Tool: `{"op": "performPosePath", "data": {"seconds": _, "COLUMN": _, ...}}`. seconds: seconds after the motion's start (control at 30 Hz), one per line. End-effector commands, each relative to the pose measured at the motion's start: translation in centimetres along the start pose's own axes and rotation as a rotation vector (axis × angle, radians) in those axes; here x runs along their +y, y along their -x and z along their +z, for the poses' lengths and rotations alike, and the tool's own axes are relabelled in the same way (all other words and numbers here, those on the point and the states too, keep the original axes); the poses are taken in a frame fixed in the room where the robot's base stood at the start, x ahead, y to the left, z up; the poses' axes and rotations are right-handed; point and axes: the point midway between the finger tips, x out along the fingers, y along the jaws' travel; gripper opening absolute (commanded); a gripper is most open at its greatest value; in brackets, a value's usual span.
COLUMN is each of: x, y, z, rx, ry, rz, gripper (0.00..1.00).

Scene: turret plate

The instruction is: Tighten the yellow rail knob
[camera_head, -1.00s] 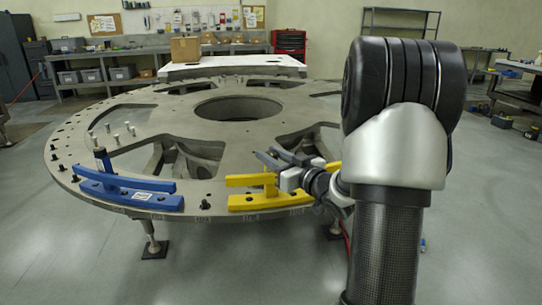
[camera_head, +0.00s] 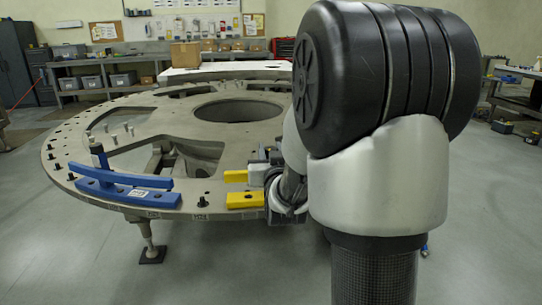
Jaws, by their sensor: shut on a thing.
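The yellow rail (camera_head: 244,200) lies on the front edge of the turret plate, and only its left end shows. The rest of it is behind my arm and hand. My gripper (camera_head: 265,158) is at the rail, over its middle where the knob stands. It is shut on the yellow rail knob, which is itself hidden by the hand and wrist. The large round grey turret plate (camera_head: 172,115) has cut-out windows and a central hole.
Several small pins stand on the plate. Workbenches and a cardboard box (camera_head: 185,55) are behind. The floor at the front left is clear.

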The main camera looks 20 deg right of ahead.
Motion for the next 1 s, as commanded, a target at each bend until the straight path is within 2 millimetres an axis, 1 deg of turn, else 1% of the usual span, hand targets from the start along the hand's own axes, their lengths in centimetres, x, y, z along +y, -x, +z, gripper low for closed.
{"op": "performPosePath", "data": {"seconds": 0.03, "x": -0.58, "y": 0.04, "z": 0.19, "rx": -0.004, "ry": -0.001, "rz": 0.034, "gripper": 0.07}}
{"op": "performPosePath", "data": {"seconds": 0.17, "x": -0.61, "y": -0.04, "z": 0.09, "rx": -0.004, "ry": -0.001, "rz": 0.157, "gripper": 0.07}}
{"op": "performPosePath", "data": {"seconds": 0.7, "x": -0.37, "y": -0.18, "z": -0.37, "rx": -0.003, "ry": 0.002, "rz": 0.671, "gripper": 0.07}}
{"op": "performPosePath", "data": {"seconds": 1.0, "x": -0.12, "y": -0.15, "z": -0.33, "rx": 0.000, "ry": -0.001, "rz": 0.895, "gripper": 0.07}}
